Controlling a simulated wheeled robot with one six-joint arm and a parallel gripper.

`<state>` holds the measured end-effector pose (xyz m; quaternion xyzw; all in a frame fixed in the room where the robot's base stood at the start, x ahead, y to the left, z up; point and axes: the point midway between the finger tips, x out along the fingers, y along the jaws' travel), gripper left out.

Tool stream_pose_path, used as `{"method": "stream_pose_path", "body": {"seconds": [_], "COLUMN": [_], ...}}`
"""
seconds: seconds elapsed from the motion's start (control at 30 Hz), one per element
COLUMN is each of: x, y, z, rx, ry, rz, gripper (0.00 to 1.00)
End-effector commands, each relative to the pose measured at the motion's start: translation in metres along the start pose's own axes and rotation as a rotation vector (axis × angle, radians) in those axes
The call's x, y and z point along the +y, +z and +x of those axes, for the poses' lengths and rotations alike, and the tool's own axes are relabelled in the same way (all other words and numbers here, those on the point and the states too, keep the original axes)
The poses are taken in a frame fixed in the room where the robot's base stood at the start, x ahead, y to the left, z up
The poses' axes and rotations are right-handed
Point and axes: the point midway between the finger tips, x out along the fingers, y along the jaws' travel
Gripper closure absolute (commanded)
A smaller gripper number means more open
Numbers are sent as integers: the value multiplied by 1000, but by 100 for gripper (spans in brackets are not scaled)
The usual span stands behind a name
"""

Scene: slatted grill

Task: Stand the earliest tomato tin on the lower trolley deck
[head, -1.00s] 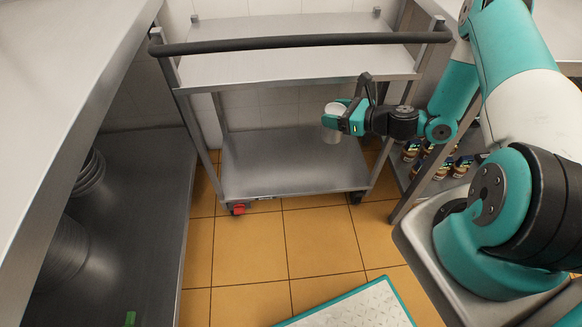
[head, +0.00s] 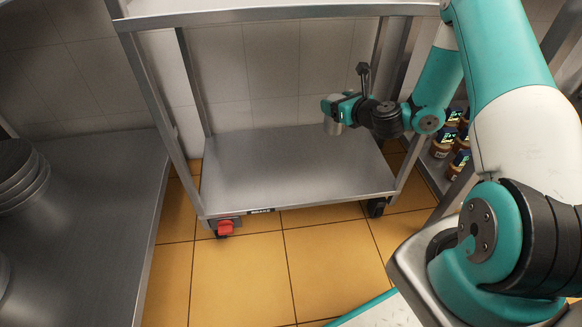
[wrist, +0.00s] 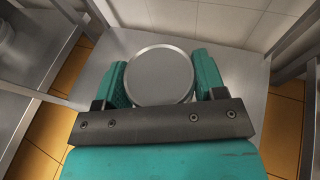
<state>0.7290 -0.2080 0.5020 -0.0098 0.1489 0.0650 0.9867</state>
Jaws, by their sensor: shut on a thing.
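My gripper (head: 340,102) is shut on a plain silver tin (head: 333,124), which hangs upright from the teal fingers. In the wrist view the round grey lid of the tin (wrist: 159,76) sits between both fingers. The lower trolley deck (head: 285,175) is a bare steel shelf, and the tin is over or in front of its back right part. I cannot tell how high the tin is above the deck. No label or date on the tin can be read.
The upper trolley deck (head: 270,12) and the trolley posts frame the space around my arm. Jars with dark contents (head: 441,146) stand on a shelf at the right. Stacked plates (head: 22,178) sit on a steel shelf at the left. A red caster brake (head: 225,228) shows at the trolley's front left.

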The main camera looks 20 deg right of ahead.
Motion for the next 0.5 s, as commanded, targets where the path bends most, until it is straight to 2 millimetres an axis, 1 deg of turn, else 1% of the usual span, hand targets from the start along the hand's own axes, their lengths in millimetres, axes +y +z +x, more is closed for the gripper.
{"method": "stream_pose_path", "body": {"seconds": [0.03, 0.17, 0.23, 0.5], "x": [-1, -3, -3, -3], "y": [-7, -17, -30, -103], "z": [3, 7, 11, 33], "rx": [-3, -1, 0, 1], "ry": [-8, -19, -20, -19], "rz": [1, 7, 9, 8], "gripper": [80, 80, 80, 80]}}
